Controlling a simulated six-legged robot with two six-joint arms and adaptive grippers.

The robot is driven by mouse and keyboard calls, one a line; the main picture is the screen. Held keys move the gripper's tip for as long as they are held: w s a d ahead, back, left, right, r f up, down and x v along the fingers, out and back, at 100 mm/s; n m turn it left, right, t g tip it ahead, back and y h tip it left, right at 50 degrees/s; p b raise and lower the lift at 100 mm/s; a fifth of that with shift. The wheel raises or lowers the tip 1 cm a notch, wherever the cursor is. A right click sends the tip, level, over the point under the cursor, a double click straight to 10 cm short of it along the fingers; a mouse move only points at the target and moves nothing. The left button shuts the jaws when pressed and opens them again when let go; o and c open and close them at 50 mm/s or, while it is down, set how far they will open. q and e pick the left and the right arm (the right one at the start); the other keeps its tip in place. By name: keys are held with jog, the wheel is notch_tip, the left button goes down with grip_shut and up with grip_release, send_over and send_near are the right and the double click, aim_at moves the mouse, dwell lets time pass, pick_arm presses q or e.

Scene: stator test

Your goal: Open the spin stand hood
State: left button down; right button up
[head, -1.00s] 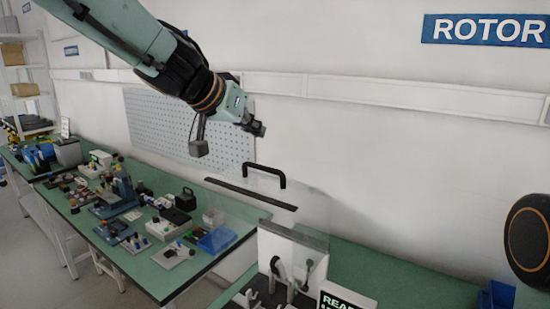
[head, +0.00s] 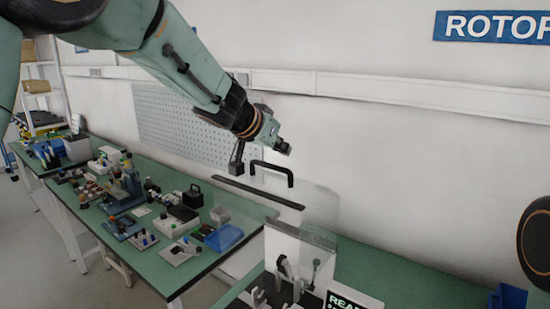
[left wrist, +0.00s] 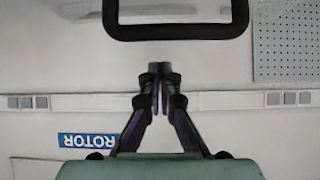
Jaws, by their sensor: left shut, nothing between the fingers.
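The spin stand hood (head: 318,205) is a clear, see-through cover with a dark strip (head: 258,193) along its top. A black arched handle (head: 292,179) rises from it. My left gripper (head: 284,147) is just above the handle in the head view, shut and empty. In the left wrist view the shut fingertips (left wrist: 160,70) point at the handle's black bar (left wrist: 178,32), with a small gap showing in the picture. The hood's clear edges are hard to make out, so I cannot tell its exact angle. My right gripper is not in view.
Below the hood is a white stand with dark fittings (head: 285,268) and a lettered display (head: 350,302). To the left, a green bench (head: 190,270) holds several tools and a blue tray (head: 223,238).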

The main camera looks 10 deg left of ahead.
aim_at(274, 168)
pick_arm(q)
jog(key=shift+s+a+f, duration=0.1)
jog(key=shift+s+f, duration=0.15)
jog(key=shift+s, duration=0.25)
jog(key=shift+s+a+f, duration=0.1)
jog(key=shift+s+f, duration=0.15)
jog(key=shift+s, duration=0.25)
jog(key=shift+s+a+f, duration=0.15)
jog(key=shift+s+a, duration=0.15)
jog(key=shift+s, duration=0.05)
jog(key=shift+w+f, duration=0.1)
jog(key=shift+w, duration=0.1)
jog(key=shift+d, duration=0.2)
